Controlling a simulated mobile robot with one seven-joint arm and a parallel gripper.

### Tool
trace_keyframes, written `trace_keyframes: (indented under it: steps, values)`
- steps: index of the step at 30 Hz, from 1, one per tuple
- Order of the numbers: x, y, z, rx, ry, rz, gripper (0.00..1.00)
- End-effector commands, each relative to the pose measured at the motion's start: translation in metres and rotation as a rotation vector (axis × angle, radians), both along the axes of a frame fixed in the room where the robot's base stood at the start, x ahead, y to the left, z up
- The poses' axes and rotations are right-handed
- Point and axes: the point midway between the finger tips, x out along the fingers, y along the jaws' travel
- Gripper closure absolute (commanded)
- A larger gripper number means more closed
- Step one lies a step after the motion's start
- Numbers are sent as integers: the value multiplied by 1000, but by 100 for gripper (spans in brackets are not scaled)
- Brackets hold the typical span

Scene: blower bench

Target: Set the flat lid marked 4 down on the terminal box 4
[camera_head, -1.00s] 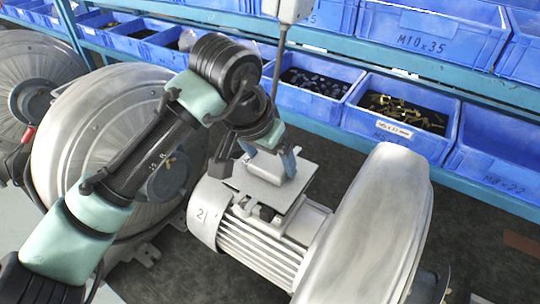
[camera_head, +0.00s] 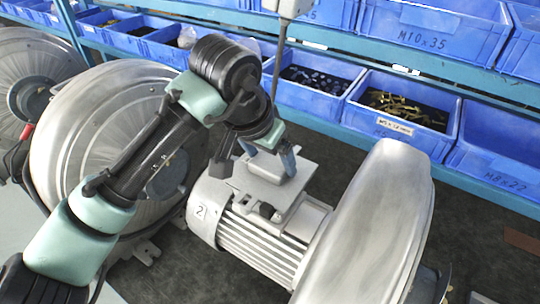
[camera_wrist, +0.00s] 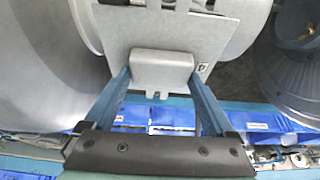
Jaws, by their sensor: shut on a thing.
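My gripper (camera_head: 268,160) is shut on the raised block of a flat grey lid (camera_head: 258,189). In the wrist view its two blue fingers (camera_wrist: 162,76) grip the block from both sides. The lid's plate (camera_wrist: 120,28) carries a small label with a 4. The lid is over the terminal box (camera_head: 268,212) on top of the grey finned motor. The box is largely hidden under the lid, with dark terminal parts showing at its near side. I cannot tell whether the lid touches the box. No number is readable on the box.
The motor (camera_head: 262,250) has a 2 on its end, and a large silver blower housing (camera_head: 370,235) adjoins it on the right. Another blower (camera_head: 95,140) stands left behind my arm. Blue bins (camera_head: 400,115) of hardware line the shelf behind. A hanging cable runs close to my gripper.

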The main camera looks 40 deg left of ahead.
Motion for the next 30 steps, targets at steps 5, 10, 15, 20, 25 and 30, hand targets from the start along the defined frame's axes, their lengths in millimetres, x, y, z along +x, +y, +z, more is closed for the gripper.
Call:
trace_keyframes:
  steps: [5,10,15,20,25,30]
  values:
    - [0,0,-1,0,2,0,0]
    - [-1,0,-1,-1,3,0,0]
    - [-5,0,10,0,0,0,0]
    - [-17,-1,39,2,-2,-1,0]
    - [-32,-2,76,3,-1,-2,0]
    - [-43,-2,104,3,0,1,0]
